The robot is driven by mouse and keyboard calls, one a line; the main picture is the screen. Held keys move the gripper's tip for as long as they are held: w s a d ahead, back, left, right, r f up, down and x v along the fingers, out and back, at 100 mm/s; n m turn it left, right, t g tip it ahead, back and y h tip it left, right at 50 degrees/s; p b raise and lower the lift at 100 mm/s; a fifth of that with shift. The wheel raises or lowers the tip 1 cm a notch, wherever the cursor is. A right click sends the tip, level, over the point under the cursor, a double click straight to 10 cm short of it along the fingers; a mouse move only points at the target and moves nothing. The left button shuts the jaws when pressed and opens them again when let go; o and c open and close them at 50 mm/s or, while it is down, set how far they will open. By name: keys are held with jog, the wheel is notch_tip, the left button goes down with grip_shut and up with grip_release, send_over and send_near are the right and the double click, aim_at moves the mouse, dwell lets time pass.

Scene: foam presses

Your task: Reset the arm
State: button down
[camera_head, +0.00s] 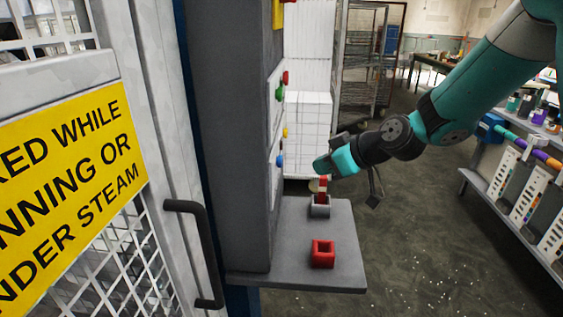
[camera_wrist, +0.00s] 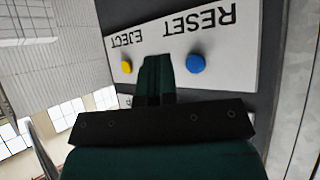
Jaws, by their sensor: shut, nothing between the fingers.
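My gripper (camera_head: 320,167) is in front of the dark grey control column (camera_head: 228,130) in the head view, with its fingers pointing left toward the column's button panel. In the wrist view the teal fingers of my gripper (camera_wrist: 157,62) are shut together and empty. They show between a blue button (camera_wrist: 196,63) by the upside-down word RESET and a yellow button (camera_wrist: 126,66) by EJECT. The blue button also shows on the column in the head view (camera_head: 280,160), left of my fingertips with a gap between. The yellow button (camera_head: 285,132) is above it.
A grey shelf (camera_head: 300,277) juts out below, holding a red square holder (camera_head: 322,260) and a grey one (camera_head: 320,210) with a red piece in it. A caged door with a black handle (camera_head: 205,250) is at left. A rack (camera_head: 535,195) stands right; the floor between is open.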

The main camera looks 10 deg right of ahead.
jog(key=s+a+r+g+b, duration=0.1)
jog(key=s+a+g, duration=0.25)
jog(key=s, duration=0.45)
jog(key=s+a+r+g+b, duration=0.1)
jog(key=s+a+g+b, duration=0.1)
jog(key=s+a, duration=0.35)
jog(key=s+d+f+m+g+h+b, duration=0.1)
jog(key=s+d+g+h, duration=0.1)
jog(key=s, duration=1.4)
jog(key=shift+d+g+h, duration=0.2)
jog(key=shift+g+h, duration=0.15)
jog(key=shift+h, duration=0.05)
